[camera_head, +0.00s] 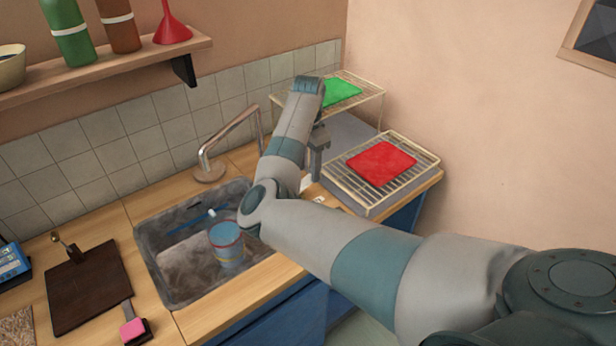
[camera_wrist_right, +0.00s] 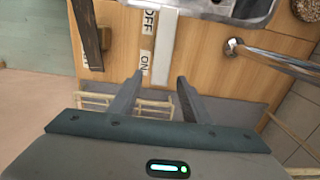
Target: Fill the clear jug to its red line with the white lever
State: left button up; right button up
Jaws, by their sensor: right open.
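The clear jug (camera_head: 227,246) stands in the sink, looking bluish with a reddish band near its top; I cannot tell its water level. The white lever (camera_wrist_right: 164,45) lies on the wooden counter beside the OFF and ON labels in the right wrist view. Its near end is by the ON label, between or just beyond my right fingertips. My right gripper (camera_wrist_right: 158,80) is open, pointing down over the counter right of the sink; it also shows in the head view (camera_head: 317,172). The lever is mostly hidden by my arm there. My left gripper is out of view.
The metal tap (camera_head: 210,168) stands behind the sink (camera_head: 160,285), its spout end hidden by my arm. A blue-handled brush (camera_head: 192,222) lies in the sink. Wire racks with a red cloth (camera_head: 381,163) and a green cloth (camera_head: 342,93) stand right. A dark board (camera_head: 88,288) lies left.

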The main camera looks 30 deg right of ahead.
aim_at(308, 180)
jog(key=shift+f+p, duration=0.5)
jog(key=shift+f, duration=2.15)
